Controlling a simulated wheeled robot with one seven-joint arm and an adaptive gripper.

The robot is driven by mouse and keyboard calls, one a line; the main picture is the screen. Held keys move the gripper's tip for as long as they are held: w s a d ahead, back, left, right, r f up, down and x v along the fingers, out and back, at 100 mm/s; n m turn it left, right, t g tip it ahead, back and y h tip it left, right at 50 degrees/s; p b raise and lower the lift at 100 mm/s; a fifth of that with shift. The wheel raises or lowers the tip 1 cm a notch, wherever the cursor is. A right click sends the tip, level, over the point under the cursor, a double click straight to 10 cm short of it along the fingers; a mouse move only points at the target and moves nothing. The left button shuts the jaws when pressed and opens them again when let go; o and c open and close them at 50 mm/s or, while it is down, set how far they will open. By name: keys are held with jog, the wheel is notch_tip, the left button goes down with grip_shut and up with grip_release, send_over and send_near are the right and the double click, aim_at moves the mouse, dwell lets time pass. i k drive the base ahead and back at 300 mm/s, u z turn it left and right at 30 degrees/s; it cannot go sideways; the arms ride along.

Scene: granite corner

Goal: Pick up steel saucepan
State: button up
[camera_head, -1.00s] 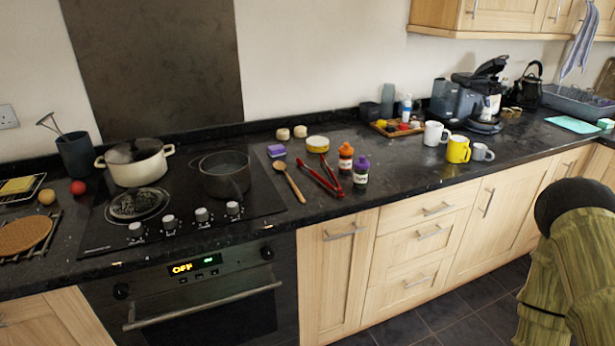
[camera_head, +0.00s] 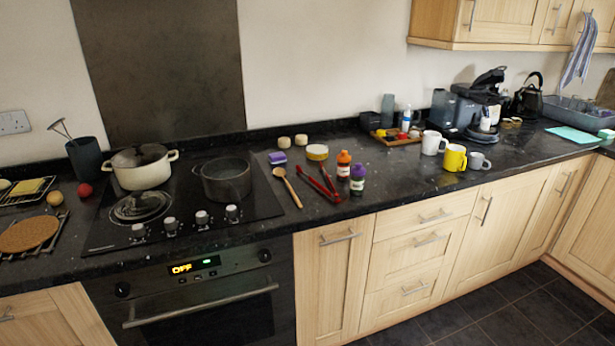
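The steel saucepan (camera_head: 226,180) looks like the dark grey, open pot on the right part of the black hob (camera_head: 262,206). It stands upright, and its inside looks empty. Its left side shows a small handle or loop; I cannot make out a long handle. A cream pot with a lid (camera_head: 142,172) stands to its left on the hob. My gripper is not in view, so I cannot tell its state or its distance from the saucepan.
Right of the saucepan lie a wooden spoon (camera_head: 288,187), red tongs (camera_head: 318,186), a purple sponge (camera_head: 277,158) and two bottles (camera_head: 343,165). Mugs (camera_head: 454,157) stand further right. The oven front (camera_head: 200,290) is below. The dark tiled floor at lower right is clear.

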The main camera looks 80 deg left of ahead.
aim_at(226, 179)
jog(key=z, duration=0.55)
jog(key=k, duration=2.3)
jog(key=u, duration=0.75)
